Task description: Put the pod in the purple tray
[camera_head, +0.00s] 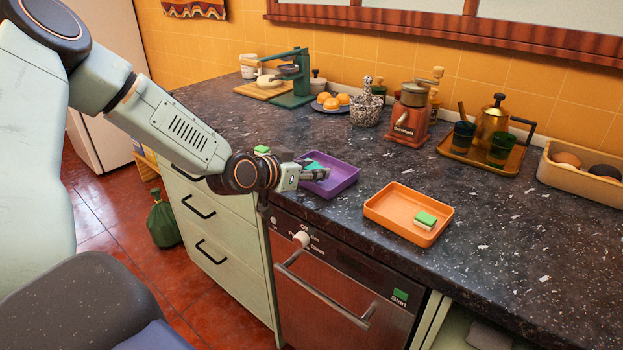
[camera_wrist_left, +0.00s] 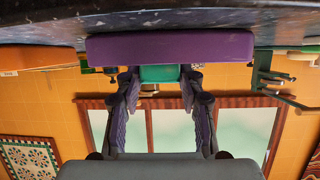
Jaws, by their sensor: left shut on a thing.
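The purple tray (camera_head: 345,180) sits near the counter's front edge; its purple wall also spans the upper middle of the left wrist view (camera_wrist_left: 215,46). My left gripper (camera_head: 316,173) is over the tray's left side, shut on a teal pod (camera_head: 311,165). In the left wrist view the teal pod (camera_wrist_left: 160,74) shows between the two fingertips of the left gripper (camera_wrist_left: 161,82), against the tray wall. I cannot tell whether the pod touches the tray floor. My right gripper is out of view.
An orange tray (camera_head: 385,207) holding a green-and-white block (camera_head: 425,219) stands right of the purple tray. Another green block (camera_head: 262,149) lies left of it. A grinder (camera_head: 410,118) and a brass tray (camera_head: 455,150) stand further back. Dark counter between is clear.

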